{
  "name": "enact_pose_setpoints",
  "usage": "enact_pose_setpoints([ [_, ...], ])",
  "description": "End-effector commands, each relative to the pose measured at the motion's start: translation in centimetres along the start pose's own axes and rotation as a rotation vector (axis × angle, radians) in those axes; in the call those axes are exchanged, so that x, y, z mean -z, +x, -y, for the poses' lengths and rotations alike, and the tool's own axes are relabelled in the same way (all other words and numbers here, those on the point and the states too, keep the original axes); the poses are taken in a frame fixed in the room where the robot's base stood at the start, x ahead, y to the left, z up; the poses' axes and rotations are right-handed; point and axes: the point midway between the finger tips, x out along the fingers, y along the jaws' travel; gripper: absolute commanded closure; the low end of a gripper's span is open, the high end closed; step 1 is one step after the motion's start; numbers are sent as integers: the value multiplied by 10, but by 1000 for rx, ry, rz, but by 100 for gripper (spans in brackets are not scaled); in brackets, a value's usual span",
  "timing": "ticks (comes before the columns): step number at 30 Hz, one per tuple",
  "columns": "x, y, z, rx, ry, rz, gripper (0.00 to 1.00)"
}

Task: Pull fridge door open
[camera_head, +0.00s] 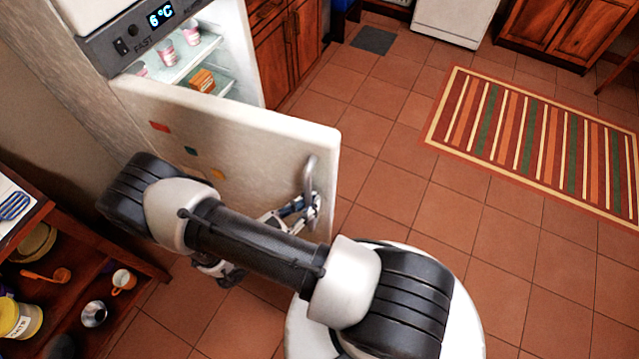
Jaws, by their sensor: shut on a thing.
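The fridge (85,70) stands at the upper left with a display reading 6 °C. Its white door (270,140) stands ajar, and lit shelves with several pink-and-white cups (190,35) and an orange-brown item (202,80) show through the gap. The door's outer face carries small coloured magnets. A curved metal handle (310,175) sits near the door's free edge. My gripper (309,204) is shut on the lower part of the handle. My arm crosses in front of the door and hides its lower part and some of the gripper.
A wooden shelf unit at the lower left holds a mug (123,281), a metal bowl (94,314) and a yellow tin (20,319). A striped rug (545,140) lies at the right. The tiled floor right of the door is clear. Wooden cabinets (285,45) stand beyond the fridge.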

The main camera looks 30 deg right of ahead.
Motion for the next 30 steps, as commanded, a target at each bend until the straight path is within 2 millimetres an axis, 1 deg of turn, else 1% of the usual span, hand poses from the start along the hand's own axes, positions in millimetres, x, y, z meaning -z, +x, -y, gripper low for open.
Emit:
enact_pose_setpoints([
  [1,0,-9,1,12,6,3,100],
  [3,0,-16,-2,11,5,3,100],
  [9,0,-30,-7,11,5,3,100],
  [15,0,-34,-8,9,6,3,100],
  [24,0,-34,-8,10,7,3,100],
  [25,0,-34,-8,10,7,3,88],
  [30,0,-34,-9,8,5,2,77],
])
